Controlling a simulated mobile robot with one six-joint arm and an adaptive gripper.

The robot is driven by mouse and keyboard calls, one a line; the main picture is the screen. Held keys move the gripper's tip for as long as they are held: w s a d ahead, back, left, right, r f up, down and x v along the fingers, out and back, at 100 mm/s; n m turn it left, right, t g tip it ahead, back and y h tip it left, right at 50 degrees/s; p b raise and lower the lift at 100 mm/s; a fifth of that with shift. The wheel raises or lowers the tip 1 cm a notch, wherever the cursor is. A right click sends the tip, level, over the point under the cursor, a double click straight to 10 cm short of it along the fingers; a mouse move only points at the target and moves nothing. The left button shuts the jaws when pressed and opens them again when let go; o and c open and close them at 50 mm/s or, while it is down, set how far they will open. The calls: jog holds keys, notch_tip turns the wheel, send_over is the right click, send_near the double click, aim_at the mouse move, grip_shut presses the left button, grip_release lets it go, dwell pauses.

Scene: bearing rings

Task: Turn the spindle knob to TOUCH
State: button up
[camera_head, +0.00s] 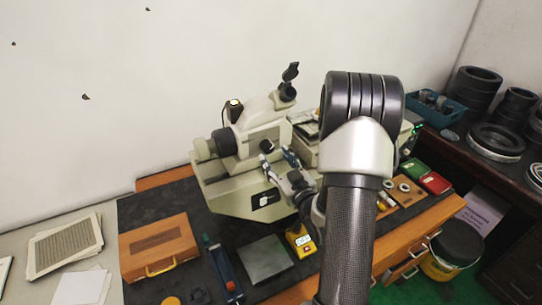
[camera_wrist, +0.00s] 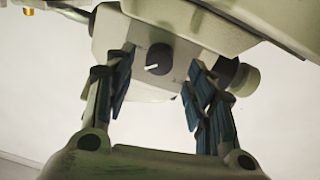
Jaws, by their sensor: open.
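The spindle knob (camera_wrist: 158,60) appears to be the small dark round knob with a white pointer line, on the pale face of the instrument (camera_wrist: 185,50). In the wrist view its pointer lies nearly level. No TOUCH marking is readable. My gripper (camera_wrist: 160,72) is open, with one blue-padded finger on each side of the knob in the picture and gaps between. I cannot tell how far the fingertips are from its face. In the head view my gripper (camera_head: 278,160) is at the front of the cream instrument (camera_head: 225,185), close to a dark knob (camera_head: 267,146).
An eyepiece (camera_head: 288,91) rises above the instrument. A wooden case (camera_head: 158,248), a grey plate (camera_head: 265,258) and a yellow meter (camera_head: 299,241) lie on the dark mat in front.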

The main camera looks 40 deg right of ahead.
aim_at(269, 151)
jog(key=shift+x, duration=2.05)
jog(key=c, duration=1.1)
jog(key=shift+o, duration=0.2)
jog(key=shift+m, duration=0.4)
jog(key=m+b, duration=0.2)
jog(key=shift+m, duration=0.4)
jog(key=m+b, duration=0.1)
jog(key=m, duration=0.3)
jog(key=shift+m+b, duration=0.3)
jog(key=shift+b, duration=0.1)
